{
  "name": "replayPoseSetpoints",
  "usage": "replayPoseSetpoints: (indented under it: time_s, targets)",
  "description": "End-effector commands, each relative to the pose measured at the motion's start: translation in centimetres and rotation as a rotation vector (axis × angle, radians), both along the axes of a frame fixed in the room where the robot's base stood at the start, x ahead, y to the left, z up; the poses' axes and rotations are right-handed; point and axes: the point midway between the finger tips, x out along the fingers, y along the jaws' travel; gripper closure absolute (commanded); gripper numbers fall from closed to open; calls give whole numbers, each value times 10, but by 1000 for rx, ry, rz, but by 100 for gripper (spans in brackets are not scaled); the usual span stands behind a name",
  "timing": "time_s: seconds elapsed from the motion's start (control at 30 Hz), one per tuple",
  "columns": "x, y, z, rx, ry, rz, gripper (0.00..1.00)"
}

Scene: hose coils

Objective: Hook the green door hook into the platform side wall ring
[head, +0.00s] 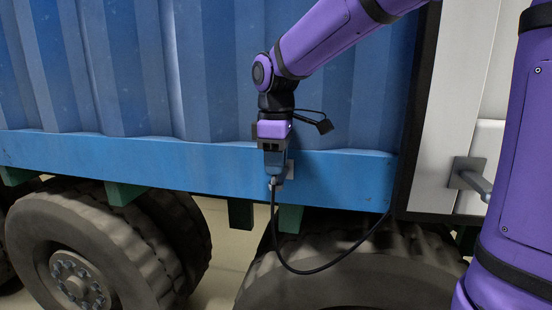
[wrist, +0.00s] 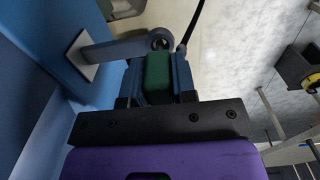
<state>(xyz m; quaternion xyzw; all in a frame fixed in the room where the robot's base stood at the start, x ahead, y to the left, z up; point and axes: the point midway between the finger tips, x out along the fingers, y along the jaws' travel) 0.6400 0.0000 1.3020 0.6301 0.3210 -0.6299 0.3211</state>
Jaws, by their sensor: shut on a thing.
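My gripper (head: 275,170) points down in front of the blue platform side wall (head: 340,175). In the wrist view its fingers (wrist: 158,78) are shut on the green door hook, whose green body (wrist: 157,70) shows between them. In the head view the fingers hide the hook. The side wall ring (wrist: 160,39) is at the end of a grey bar fixed to a pale plate (wrist: 83,56) on the wall. The ring lies just beyond the green body, close to the fingertips. I cannot tell whether the hook's tip passes through it.
A black hose (head: 310,271) hangs from below my gripper and loops right, up to the platform's corner. Large tyres (head: 110,235) stand below the wall. A second grey bracket (head: 468,172) sits on the white panel at the right. The floor (wrist: 240,60) beside the gripper looks clear.

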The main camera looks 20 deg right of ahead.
Motion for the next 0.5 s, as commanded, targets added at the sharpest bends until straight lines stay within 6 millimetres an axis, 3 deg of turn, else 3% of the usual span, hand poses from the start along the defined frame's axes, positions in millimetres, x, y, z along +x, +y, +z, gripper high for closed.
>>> replayPoseSetpoints:
  time_s: [0.5]
  targets:
    - [0,0,-11,-1,1,0,100]
